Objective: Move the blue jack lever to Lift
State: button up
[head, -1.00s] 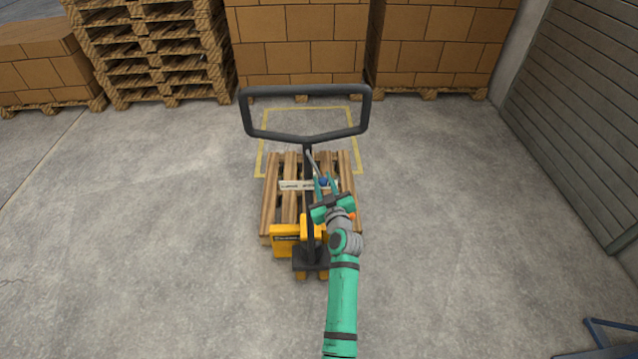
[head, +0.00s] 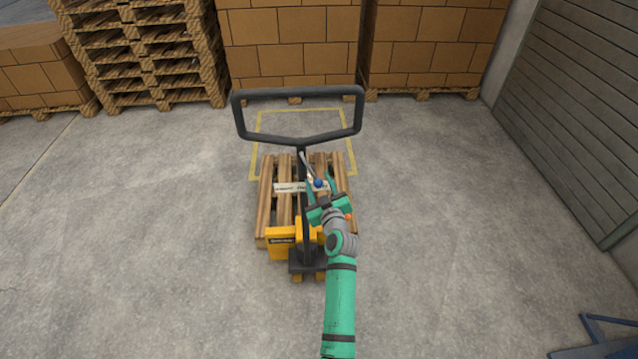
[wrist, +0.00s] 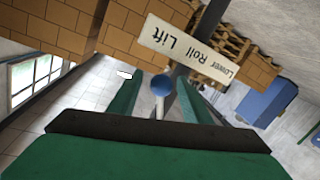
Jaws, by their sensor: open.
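The blue ball knob (head: 319,183) tops the jack lever, just right of the dark handle post. In the wrist view the knob (wrist: 161,85) and its pale stem (wrist: 158,105) show between my two green fingers. My gripper (head: 320,187) is open, with a finger on either side of the knob; I cannot tell whether either touches it. A pale label plate (head: 290,187) lies across the post. In the wrist view the plate (wrist: 185,48) reads Lower, Roll, Lift upside down, with the knob below its Lift end.
The black loop handle (head: 299,140) rises above the yellow pallet jack (head: 281,241). A wooden pallet (head: 266,195) lies behind it, near a yellow floor outline (head: 300,109). Boxes (head: 290,50) and stacked pallets (head: 140,50) line the back.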

jog(key=s+d+r, duration=0.1)
jog(key=s+d, duration=0.1)
jog(key=s, duration=0.8)
jog(key=shift+s, duration=0.25)
jog(key=s+a+f+m+h, duration=0.15)
jog(key=s+f, duration=0.25)
jog(key=s, duration=0.4)
jog(key=s+a+f+m+g+h, duration=0.15)
jog(key=s+f, duration=0.25)
jog(key=s, duration=0.5)
jog(key=s+a+f+m+h, duration=0.1)
jog(key=s+a+f+m, duration=0.15)
jog(key=s, duration=0.55)
jog(key=s+r, duration=0.4)
jog(key=s, duration=0.8)
jog(key=s+a+r+y, duration=0.1)
jog(key=s+r, duration=0.4)
jog(key=s, duration=0.7)
jog(key=shift+a, duration=0.3)
